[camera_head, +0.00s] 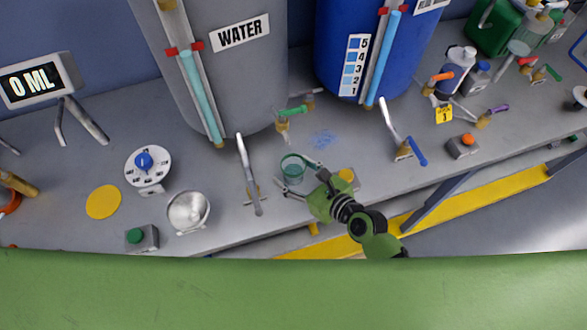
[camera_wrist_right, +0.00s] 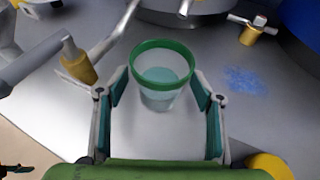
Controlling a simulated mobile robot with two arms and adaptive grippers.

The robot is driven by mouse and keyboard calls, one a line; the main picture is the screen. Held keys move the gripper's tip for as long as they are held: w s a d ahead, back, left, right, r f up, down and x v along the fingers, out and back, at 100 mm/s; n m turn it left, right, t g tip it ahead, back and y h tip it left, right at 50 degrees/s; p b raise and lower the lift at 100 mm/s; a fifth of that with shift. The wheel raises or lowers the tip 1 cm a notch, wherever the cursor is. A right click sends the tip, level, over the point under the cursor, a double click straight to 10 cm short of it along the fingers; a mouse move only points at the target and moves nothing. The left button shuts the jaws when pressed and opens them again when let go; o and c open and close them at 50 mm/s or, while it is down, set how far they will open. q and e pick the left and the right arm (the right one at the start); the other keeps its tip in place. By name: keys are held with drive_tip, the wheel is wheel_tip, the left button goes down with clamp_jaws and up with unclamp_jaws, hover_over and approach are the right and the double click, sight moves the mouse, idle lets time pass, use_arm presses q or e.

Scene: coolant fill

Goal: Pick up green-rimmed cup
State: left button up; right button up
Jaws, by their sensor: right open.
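The green-rimmed cup (camera_head: 292,170) stands upright on the grey bench in front of the water tank. It is clear, with a bluish-green tint low inside. In the right wrist view the cup (camera_wrist_right: 162,78) sits between the open fingers of my right gripper (camera_wrist_right: 162,95), toward their tips, with a visible gap on each side. In the head view my right gripper (camera_head: 299,178) reaches in from the lower right with its fingers at the cup. My left gripper is not in view.
The grey water tank (camera_head: 240,75) stands behind the cup, with a green-handled tap (camera_head: 290,112) above it. A yellow button (camera_head: 347,175) is close right. A metal bowl (camera_head: 188,211) sits farther left.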

drive_tip(key=shift+w+a+f, duration=0.15)
drive_tip(key=shift+w+a, duration=0.1)
drive_tip(key=c, duration=1.4)
